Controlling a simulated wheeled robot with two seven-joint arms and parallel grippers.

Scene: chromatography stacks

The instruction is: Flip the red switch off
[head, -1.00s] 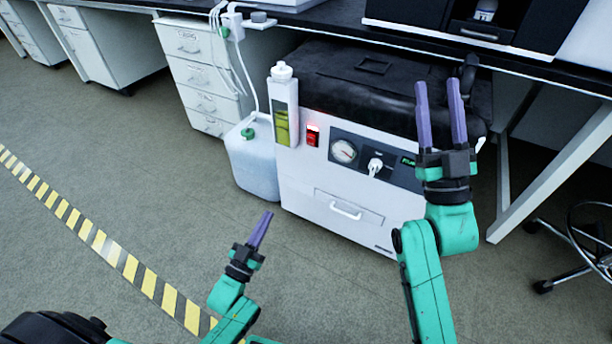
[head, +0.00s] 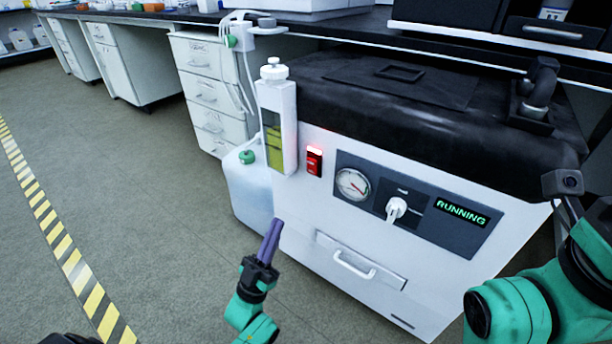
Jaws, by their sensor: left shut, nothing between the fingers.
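The red switch (head: 314,161) is on the front panel of the white pump machine (head: 305,215), near its upper left corner. It is lit red, and a green display (head: 461,213) on the same panel reads RUNNING. My left gripper (head: 271,237) is shut and empty. It points up in front of the machine's lower left, below the switch and apart from it in the picture. My right arm enters at the right edge of the view, and its fingers are out of the picture.
A dial gauge (head: 353,185) and a white knob (head: 396,209) sit right of the switch. A sight tube (head: 276,125) stands just left of it. A translucent jug (head: 249,189) is on the floor at the machine's left side. Open floor lies to the left.

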